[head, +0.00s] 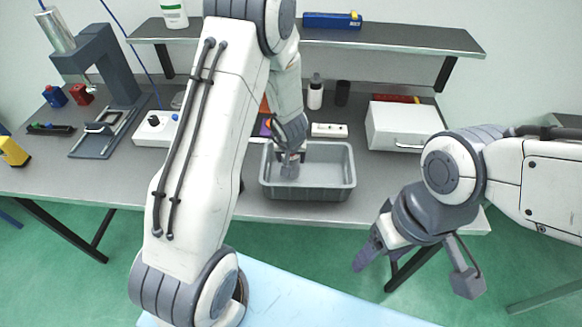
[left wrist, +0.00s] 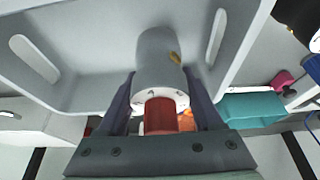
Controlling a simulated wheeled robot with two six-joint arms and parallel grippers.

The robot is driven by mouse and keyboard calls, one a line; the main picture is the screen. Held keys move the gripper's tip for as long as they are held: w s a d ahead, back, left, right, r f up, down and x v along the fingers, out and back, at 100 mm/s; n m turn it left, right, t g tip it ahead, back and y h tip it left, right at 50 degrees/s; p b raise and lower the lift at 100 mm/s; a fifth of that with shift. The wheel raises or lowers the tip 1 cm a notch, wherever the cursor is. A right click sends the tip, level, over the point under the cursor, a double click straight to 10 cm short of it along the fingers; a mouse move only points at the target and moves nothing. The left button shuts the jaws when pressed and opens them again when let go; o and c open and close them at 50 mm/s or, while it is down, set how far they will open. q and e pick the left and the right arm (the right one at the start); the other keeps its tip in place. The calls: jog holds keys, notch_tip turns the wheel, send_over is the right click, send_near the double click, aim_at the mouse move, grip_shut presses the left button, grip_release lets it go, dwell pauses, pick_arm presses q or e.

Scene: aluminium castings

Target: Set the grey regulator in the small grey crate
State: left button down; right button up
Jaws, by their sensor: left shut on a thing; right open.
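The small grey crate (head: 338,193) stands on the grey table near its front edge. My left gripper (head: 290,168) reaches down over the left part of the crate, its fingers inside the rim outline. In the left wrist view it is shut on the grey regulator (left wrist: 160,58), a grey cylinder with a white flange and a dark red stub between the fingers. The crate's wall with slots (left wrist: 90,75) shows behind the regulator. Whether the regulator touches the crate floor cannot be told. My right gripper (head: 415,270) is open and empty, in front of the table at the right.
A white case (head: 402,125) stands right of the crate, and a white box with knobs (head: 155,128) at the left. A dark press (head: 105,65) stands further left. A shelf (head: 400,36) overhangs the back.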

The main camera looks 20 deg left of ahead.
pick_arm(q)
notch_tip(320, 180, down, 3)
jog(key=shift+r+b, duration=0.1)
jog(key=shift+b, duration=0.6)
jog(key=shift+r, duration=0.15)
pick_arm(e)
notch_tip(320, 180, down, 2)
jog(key=shift+f, duration=0.1)
pick_arm(q)
jog(key=shift+c, duration=0.2)
grip_release()
jog(key=shift+f, duration=0.2)
pick_arm(e)
jog(key=shift+f, duration=0.1)
